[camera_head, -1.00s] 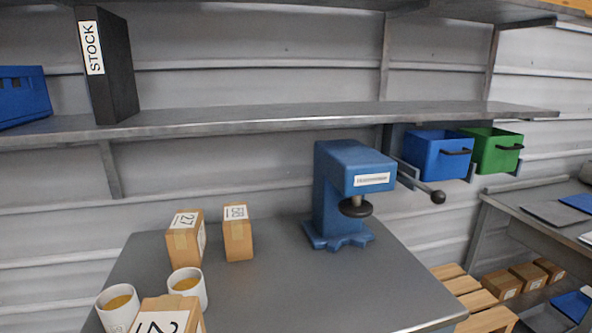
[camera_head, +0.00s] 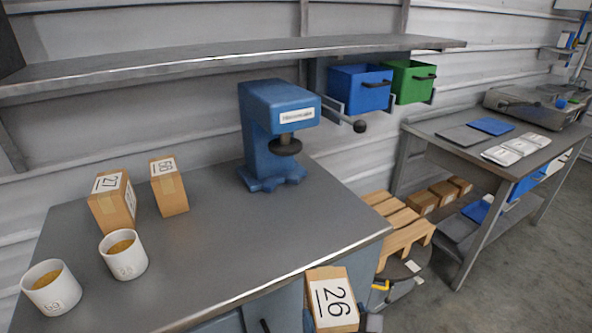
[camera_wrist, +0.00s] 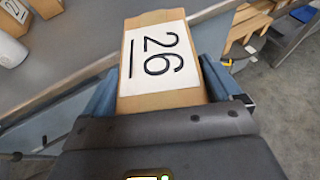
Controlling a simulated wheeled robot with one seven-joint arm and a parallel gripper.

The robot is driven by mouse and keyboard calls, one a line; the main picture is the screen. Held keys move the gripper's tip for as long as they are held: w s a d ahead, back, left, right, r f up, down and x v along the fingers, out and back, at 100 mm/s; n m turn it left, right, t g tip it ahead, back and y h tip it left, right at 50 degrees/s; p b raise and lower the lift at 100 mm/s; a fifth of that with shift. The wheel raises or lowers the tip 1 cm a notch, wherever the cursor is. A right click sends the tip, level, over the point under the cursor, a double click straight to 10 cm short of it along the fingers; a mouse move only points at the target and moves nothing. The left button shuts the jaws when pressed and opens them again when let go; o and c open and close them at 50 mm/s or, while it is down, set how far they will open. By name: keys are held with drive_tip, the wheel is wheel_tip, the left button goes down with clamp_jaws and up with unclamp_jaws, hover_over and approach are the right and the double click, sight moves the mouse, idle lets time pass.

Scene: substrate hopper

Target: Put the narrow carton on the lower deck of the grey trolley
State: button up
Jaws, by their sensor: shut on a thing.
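My gripper (camera_wrist: 160,88) is shut on a cardboard carton labelled 26 (camera_wrist: 158,55), with one blue-grey finger on each side. In the head view the held carton (camera_head: 332,300) is at the bottom, by the front edge of the grey worktable. The wrist view shows it raised, with floor beyond at right. Two other cartons stand on the worktable: one labelled 27 (camera_head: 112,201) and a slimmer one (camera_head: 169,187) with a label I read as 68. I cannot make out a grey trolley for certain.
Two white cups (camera_head: 124,255) stand at the worktable's left. A blue press (camera_head: 270,130) stands at its back. Wooden slats (camera_head: 405,225) lie beyond its right end. A grey bench (camera_head: 455,125) at right has several small cartons (camera_head: 445,195) on its lower shelf. Floor at lower right is clear.

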drive_tip(key=w+d+f, duration=0.1)
drive_tip(key=d+f, duration=0.3)
drive_tip(key=d, duration=0.3)
drive_tip(key=w+d+f+m+h, duration=0.1)
drive_tip(key=w+d+f, duration=0.1)
drive_tip(key=d+f, duration=0.2)
drive_tip(key=d, duration=0.3)
drive_tip(key=shift+w+d+f+h, duration=0.15)
drive_tip(key=shift+w+f+h, duration=0.15)
drive_tip(key=shift+w+d+r, duration=0.1)
